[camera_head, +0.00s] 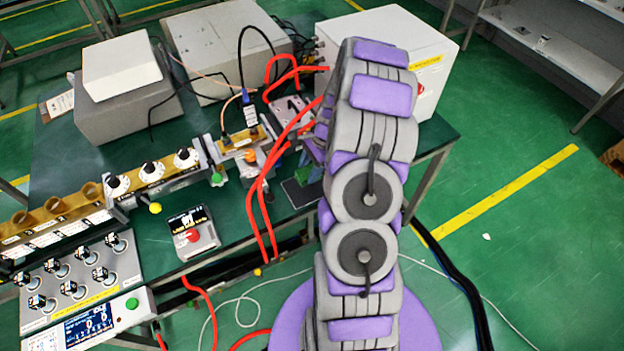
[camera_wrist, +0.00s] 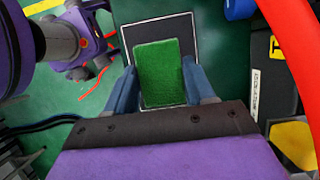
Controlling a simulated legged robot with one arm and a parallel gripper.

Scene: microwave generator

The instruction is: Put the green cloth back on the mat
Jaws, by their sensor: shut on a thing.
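The green cloth (camera_wrist: 160,80) is a small flat rectangle between the two blue fingers of my gripper (camera_wrist: 160,68) in the wrist view. My gripper is shut on it. The mat (camera_wrist: 141,34), dark with a pale border, lies behind the cloth in that view, and the cloth covers part of it. In the head view the mat (camera_head: 297,194) shows as a dark patch near the table's front edge, and a bit of green cloth (camera_head: 303,174) shows beside my arm. My arm hides most of the gripper there. I cannot tell whether the cloth touches the mat.
Red hoses (camera_head: 262,205) run close to the left of the mat. A large white box (camera_head: 385,45) stands behind my arm. A small box with a red button (camera_head: 193,232) and a brass waveguide assembly (camera_head: 150,172) are on the table to the left.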

